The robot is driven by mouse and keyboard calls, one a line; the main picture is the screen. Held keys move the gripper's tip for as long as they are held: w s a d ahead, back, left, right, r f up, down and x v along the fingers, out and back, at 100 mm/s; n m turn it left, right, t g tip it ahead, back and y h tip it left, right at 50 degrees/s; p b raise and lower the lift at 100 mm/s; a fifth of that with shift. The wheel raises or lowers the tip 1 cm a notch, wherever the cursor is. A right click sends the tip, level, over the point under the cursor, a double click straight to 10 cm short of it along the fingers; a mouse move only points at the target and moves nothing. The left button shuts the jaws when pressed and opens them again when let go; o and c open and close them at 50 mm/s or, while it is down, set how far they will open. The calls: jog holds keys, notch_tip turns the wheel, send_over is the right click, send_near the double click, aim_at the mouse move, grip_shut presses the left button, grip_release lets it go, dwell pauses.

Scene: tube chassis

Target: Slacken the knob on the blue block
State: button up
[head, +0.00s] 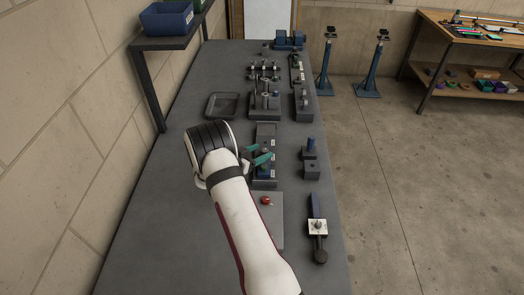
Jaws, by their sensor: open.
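My gripper (258,156) has teal fingers and is open, with nothing seen between them. It hangs over the middle of the bench, above or beside a dark fixture plate (266,130), which the arm partly hides. A blue block-like fixture (289,41) stands at the bench's far end, well away from my gripper. It is too small to make out a knob on it. I cannot tell for sure which is the task's blue block.
The grey bench (170,210) is clear at left. An empty tray (221,105) and several fixtures (265,100) stand beyond the gripper. A red knob (267,201) on a grey plate and a blue-barred clamp (317,206) lie nearer. A shelf with a blue bin (166,19) overhangs the left.

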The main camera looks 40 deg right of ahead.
jog(key=shift+x, duration=0.8)
grip_shut()
jog(key=shift+s, duration=0.1)
